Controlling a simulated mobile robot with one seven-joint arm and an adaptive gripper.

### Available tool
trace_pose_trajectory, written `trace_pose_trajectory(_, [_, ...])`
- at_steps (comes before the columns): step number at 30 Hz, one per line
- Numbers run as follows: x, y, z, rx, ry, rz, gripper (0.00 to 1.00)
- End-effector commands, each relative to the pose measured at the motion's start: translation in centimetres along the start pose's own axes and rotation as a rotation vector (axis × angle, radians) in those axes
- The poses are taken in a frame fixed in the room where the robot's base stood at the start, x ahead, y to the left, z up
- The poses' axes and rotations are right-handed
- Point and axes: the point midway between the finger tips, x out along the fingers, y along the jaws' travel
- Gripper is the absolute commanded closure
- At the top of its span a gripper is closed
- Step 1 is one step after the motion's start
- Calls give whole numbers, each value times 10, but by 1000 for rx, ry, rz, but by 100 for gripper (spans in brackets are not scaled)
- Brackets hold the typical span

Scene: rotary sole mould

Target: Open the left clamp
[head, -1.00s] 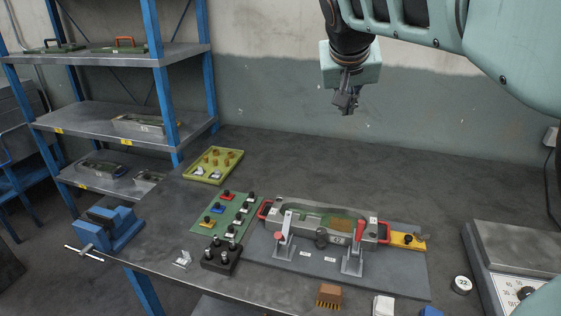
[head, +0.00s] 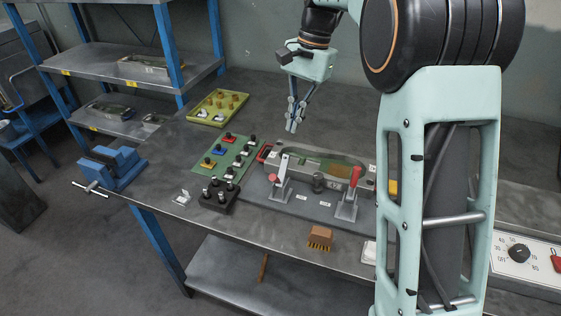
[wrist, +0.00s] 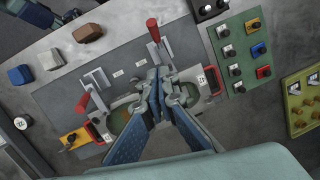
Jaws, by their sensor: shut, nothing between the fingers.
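The left clamp (head: 281,184), with a grey upright arm and a red handle, stands at the left front of the sole mould (head: 318,168). My gripper (head: 292,128) is shut and empty, pointing down above and behind the mould's left end, apart from the left clamp.
A green board (head: 226,158) with coloured blocks and black knobs lies left of the mould. A yellow tray (head: 219,107) is behind it. A black pin block (head: 218,195) and a brush (head: 320,238) lie in front. My arm hides the table's right part.

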Motion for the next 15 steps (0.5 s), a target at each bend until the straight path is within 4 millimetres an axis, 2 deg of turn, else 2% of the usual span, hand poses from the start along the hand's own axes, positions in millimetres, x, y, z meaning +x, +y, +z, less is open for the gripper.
trace_pose_trajectory(9, [69,1,0,-1,-1,4,100])
trace_pose_trajectory(12, [87,1,3,-2,0,3,100])
trace_pose_trajectory(15, [95,1,14,-4,2,3,100])
